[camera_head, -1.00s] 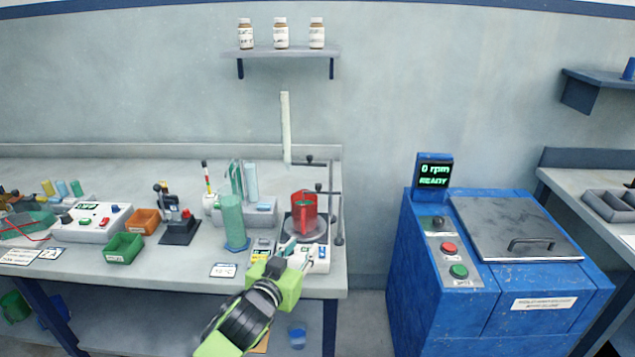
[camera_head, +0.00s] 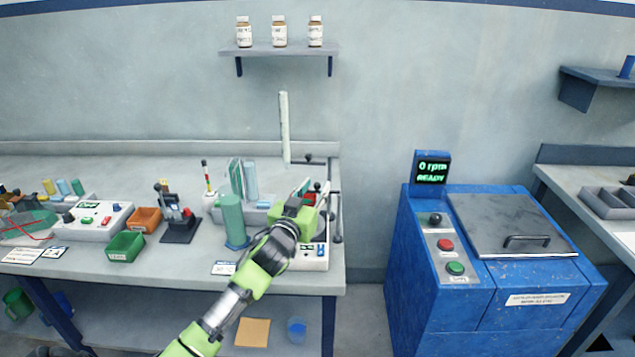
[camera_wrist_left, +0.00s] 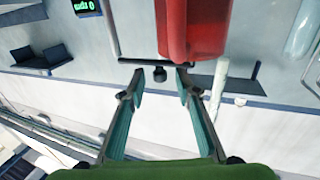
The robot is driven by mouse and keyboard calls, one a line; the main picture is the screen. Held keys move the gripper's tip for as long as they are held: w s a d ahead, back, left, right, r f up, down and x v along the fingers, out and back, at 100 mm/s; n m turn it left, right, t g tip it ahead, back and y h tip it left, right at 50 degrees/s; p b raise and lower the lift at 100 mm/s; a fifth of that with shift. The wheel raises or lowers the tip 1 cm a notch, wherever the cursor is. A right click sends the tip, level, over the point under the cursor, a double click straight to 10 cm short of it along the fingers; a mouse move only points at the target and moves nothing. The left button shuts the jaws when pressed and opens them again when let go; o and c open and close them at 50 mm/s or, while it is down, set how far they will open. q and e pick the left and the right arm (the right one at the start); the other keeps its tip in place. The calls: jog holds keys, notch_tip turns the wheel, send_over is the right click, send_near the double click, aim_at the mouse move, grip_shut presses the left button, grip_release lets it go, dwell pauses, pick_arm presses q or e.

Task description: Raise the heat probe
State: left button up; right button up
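A dark stand (camera_head: 335,205) with cross arms and knobs rises at the bench's right end. A red beaker (camera_wrist_left: 195,30) is close in the left wrist view. My left gripper (camera_wrist_left: 160,82) is open and empty. A black knob (camera_wrist_left: 160,74) on a dark bar shows between its fingertips; I cannot tell if they touch it. My right gripper is not in view.
A white heater base (camera_head: 312,262) sits under my left gripper. A green cylinder (camera_head: 234,218) stands just left of my arm. A blue machine (camera_head: 480,260) stands right of the bench, across a gap. A shelf (camera_head: 280,50) with bottles hangs above.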

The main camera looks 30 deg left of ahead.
pick_arm(q)
jog(key=shift+x, duration=1.25)
grip_shut()
